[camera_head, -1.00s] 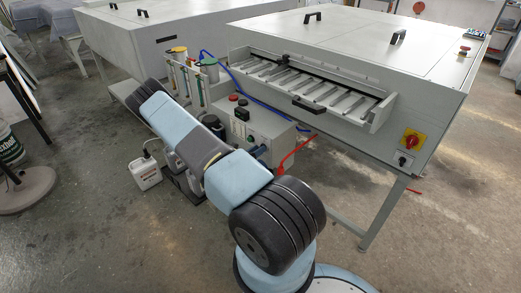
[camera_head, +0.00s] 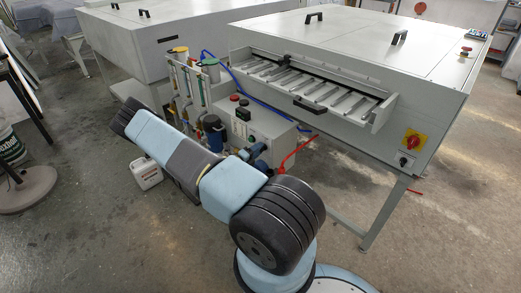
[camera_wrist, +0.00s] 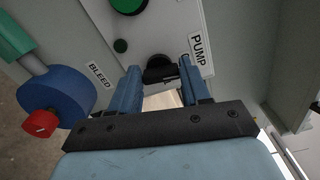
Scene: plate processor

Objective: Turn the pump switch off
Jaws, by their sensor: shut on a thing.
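The pump switch (camera_wrist: 158,73) is a black knob on a light panel, beside the PUMP label (camera_wrist: 198,55) in the wrist view. My gripper (camera_wrist: 160,66) has its two blue fingers on either side of the knob and is shut on it. The fingers hide part of the knob, so its exact turn angle is hard to tell.
In the wrist view, a blue valve with a red knob (camera_wrist: 40,123) is left of the BLEED label (camera_wrist: 100,75). A green button (camera_wrist: 121,45) sits above the switch.

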